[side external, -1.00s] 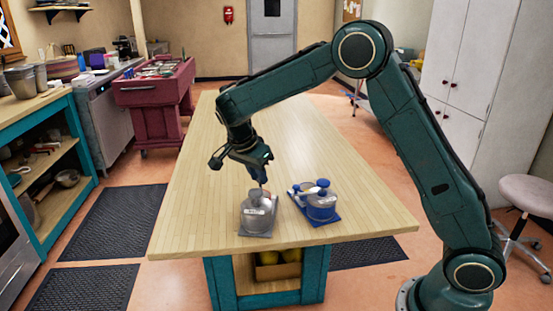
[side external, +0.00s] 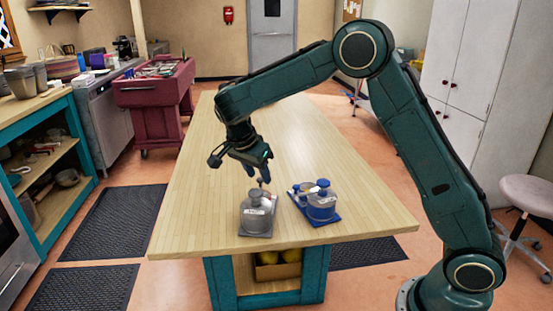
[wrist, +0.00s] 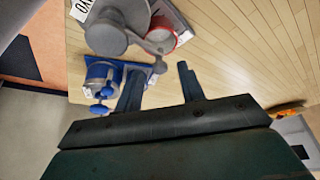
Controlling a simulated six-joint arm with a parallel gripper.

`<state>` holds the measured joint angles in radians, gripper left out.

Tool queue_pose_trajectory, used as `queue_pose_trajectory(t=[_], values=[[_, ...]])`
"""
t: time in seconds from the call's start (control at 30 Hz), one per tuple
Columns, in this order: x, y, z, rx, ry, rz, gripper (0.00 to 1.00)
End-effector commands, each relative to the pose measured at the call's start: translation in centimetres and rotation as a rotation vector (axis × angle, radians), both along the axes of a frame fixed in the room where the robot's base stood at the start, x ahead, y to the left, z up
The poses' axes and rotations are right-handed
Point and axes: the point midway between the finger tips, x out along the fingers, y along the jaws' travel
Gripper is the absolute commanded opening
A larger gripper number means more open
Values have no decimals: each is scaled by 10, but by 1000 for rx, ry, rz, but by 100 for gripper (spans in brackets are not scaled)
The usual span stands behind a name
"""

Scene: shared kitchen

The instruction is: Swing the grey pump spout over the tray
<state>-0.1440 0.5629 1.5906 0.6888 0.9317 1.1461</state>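The grey pump (side external: 257,220) stands on a grey base near the front edge of the wooden table. In the wrist view its round grey top (wrist: 106,35) is near the upper left, and its grey spout (wrist: 143,38) points right. The spout's end overlaps a red-rimmed round part (wrist: 168,38) on the grey base, perhaps the tray. My gripper (side external: 259,179) is just above the grey pump, pointing down. The spout's end lies beyond the gap; contact cannot be told.
A blue pump (side external: 321,204) on a blue base stands close to the right of the grey one. A white lettered label (wrist: 82,8) is beside the grey pump. The table top (side external: 190,205) is clear on the left and behind.

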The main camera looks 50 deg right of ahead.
Motion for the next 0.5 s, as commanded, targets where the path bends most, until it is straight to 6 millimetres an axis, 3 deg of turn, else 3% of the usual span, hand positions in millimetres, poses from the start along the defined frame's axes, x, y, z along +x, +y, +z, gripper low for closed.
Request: queue_pose_trajectory(t=[0.5], values=[[1,25,60,0,-3,0,39]])
